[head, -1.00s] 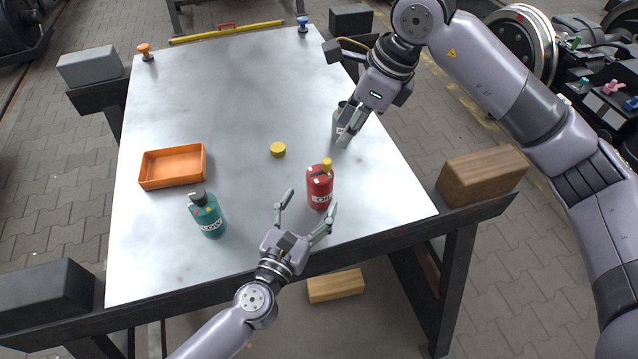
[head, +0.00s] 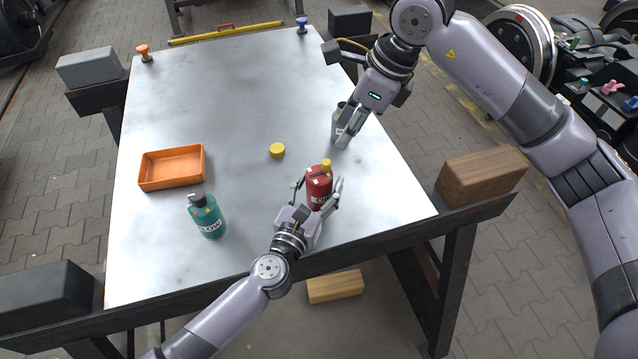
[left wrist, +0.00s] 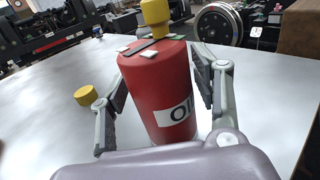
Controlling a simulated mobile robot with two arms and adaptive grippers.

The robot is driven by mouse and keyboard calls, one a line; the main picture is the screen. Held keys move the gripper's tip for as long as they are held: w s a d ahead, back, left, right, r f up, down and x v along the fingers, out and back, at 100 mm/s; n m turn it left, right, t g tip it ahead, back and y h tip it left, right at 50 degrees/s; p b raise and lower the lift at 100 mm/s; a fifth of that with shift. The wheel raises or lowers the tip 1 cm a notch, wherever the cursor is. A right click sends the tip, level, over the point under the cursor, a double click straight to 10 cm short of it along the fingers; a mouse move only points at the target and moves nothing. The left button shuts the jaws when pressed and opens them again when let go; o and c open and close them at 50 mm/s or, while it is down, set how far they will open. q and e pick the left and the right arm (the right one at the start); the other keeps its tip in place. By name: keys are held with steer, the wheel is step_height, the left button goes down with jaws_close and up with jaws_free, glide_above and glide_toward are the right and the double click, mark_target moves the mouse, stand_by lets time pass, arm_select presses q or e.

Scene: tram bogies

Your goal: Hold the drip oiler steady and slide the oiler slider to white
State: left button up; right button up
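The red oiler (head: 318,184), with a yellow knob (head: 326,163) on top, stands upright near the table's front right. In the left wrist view the red oiler (left wrist: 160,85) shows a dark strip and pale marks on its top, and a white label reading "OI", partly cut off. My left gripper (head: 318,190) has one finger on each side of it, with narrow gaps; it looks open. A teal bottle (head: 207,216) stands at left.
An orange tray (head: 146,183) lies on the left of the table and a yellow disc (head: 277,151) near the middle. An orange knob (head: 144,52) and a blue knob (head: 303,24) stand at the far corners. The table between tray and far edge is clear.

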mark_target(326, 161)
arm_select(q)
steer(key=c, duration=0.9)
steer(key=shift+c, duration=0.2)
arm_select(e)
steer(key=shift+o, duration=0.4)
arm_select(q)
steer(key=shift+a, duration=0.1)
arm_select(e)
steer(key=shift+o, duration=0.4)
steer(key=a+h, duration=0.1)
steer(key=a+r+n+h, duration=0.1)
steer(key=w+a+r+n+g+h, duration=0.1)
steer(key=shift+w+a, duration=0.1)
steer(key=shift+a, duration=0.25)
steer(key=shift+n+h, duration=0.4)
step_height(326, 161, down, 11)
steer(key=shift+a+f, duration=0.1)
steer(key=shift+f, duration=0.1)
jaws_close()
steer(key=shift+w, duration=0.1)
